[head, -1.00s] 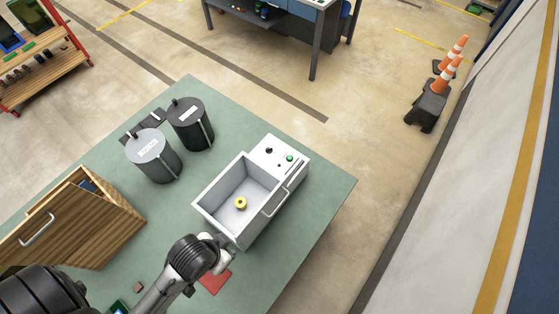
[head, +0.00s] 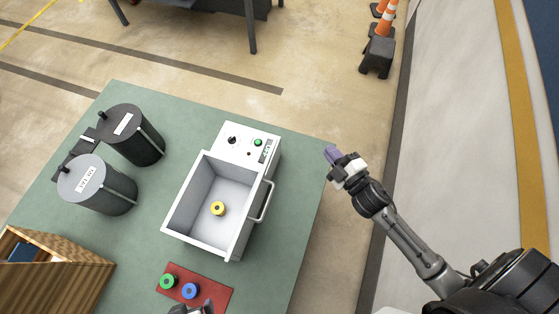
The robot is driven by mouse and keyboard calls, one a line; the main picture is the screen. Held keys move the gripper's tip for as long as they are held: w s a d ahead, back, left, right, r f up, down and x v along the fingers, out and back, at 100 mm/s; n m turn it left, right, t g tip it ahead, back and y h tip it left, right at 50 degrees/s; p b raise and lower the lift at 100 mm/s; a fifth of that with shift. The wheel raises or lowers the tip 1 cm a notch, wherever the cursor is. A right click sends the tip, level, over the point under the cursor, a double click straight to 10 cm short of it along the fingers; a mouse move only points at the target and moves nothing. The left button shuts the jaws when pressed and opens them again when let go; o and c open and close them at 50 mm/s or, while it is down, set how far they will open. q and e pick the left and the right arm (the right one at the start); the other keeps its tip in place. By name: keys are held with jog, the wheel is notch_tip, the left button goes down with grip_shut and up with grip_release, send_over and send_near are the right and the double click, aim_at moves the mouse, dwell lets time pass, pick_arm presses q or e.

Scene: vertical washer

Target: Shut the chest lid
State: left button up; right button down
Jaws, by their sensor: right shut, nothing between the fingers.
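The white chest (head: 173,228) stands on the green table with its top open, and a yellow ring (head: 217,208) lies on its floor. A pale bar handle (head: 264,201) sticks out on its right side; its lid seems to hang open on that side, seen nearly edge-on. My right gripper (head: 331,153) is shut and empty, right of the chest and its handle, over the table's right edge. It touches nothing that I can see. My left gripper (head: 192,308) shows only partly at the bottom edge, by the red mat; its fingers are not clear.
The red mat (head: 222,294) holds a green ring (head: 168,282) and a blue ring (head: 190,290) in front of the chest. Two dark lidded cylinders (head: 108,191) (head: 140,147) stand left of it. A wooden box (head: 70,275) is at lower left.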

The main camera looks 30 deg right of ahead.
notch_tip(320, 180, down, 8)
jog(key=a+n+g+y+b, duration=0.2)
jog(key=n+y+b, duration=0.5)
jog(key=n+y, duration=0.6)
pick_arm(q)
jog(key=shift+a+f+p, duration=0.15)
jog(key=shift+f+p, duration=0.75)
jog(key=shift+f, duration=0.45)
jog(key=shift+a+f+p, duration=0.1)
jog(key=shift+f+p, duration=0.8)
jog(key=shift+f, duration=0.4)
pick_arm(e)
jog(key=w+a+r+n, duration=0.1)
jog(key=w+a+r, duration=0.1)
jog(key=w+a, duration=0.7)
jog(key=shift+w+r+g+h, duration=0.15)
jog(key=shift+r+g+h, duration=0.1)
jog(key=shift+g+h, duration=0.15)
